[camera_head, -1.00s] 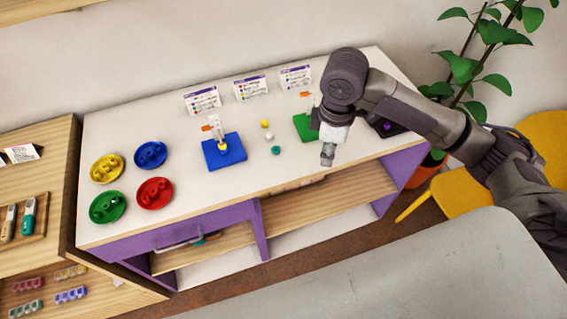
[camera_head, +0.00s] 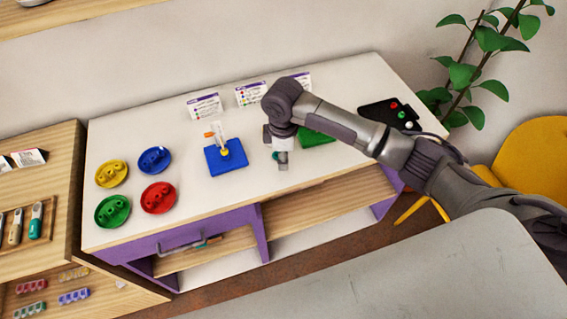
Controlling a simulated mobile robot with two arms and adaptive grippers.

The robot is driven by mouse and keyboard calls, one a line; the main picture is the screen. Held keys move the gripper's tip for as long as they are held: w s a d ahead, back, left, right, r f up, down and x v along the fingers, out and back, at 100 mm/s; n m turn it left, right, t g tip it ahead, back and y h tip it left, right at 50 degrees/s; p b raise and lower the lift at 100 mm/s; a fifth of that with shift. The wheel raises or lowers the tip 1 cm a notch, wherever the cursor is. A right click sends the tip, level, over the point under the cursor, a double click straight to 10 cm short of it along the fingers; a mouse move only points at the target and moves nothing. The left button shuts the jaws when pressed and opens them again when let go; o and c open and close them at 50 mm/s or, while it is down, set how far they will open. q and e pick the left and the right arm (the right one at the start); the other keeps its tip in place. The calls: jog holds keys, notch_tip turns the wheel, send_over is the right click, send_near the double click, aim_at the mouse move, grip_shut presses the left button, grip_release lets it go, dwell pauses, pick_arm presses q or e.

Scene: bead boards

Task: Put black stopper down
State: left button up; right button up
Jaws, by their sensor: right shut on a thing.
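My right gripper (camera_head: 282,164) points down over the white table top, just right of the blue board. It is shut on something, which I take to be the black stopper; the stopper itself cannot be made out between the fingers. The blue board (camera_head: 228,168) has an upright post with a yellow bead (camera_head: 224,153) low on it and an orange piece near the top. The green board (camera_head: 318,138) is partly hidden behind my right arm. My left gripper is not in view.
Yellow (camera_head: 112,174), blue (camera_head: 154,161), green (camera_head: 112,211) and red (camera_head: 158,198) dishes stand on the left of the table (camera_head: 190,228). A black tray (camera_head: 378,111) with small coloured beads lies at right. Cards (camera_head: 204,105) stand along the back. A teal bead is beside my gripper.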

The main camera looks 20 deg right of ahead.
aim_at(284, 172)
notch_tip(284, 172, down, 3)
jog(key=shift+r+p, duration=0.2)
jog(key=shift+p, duration=0.15)
jog(key=shift+f, duration=0.5)
jog(key=o, duration=0.4)
jog(key=shift+f, duration=0.1)
jog(key=shift+o, duration=0.2)
notch_tip(284, 172, up, 12)
jog(key=b, duration=0.1)
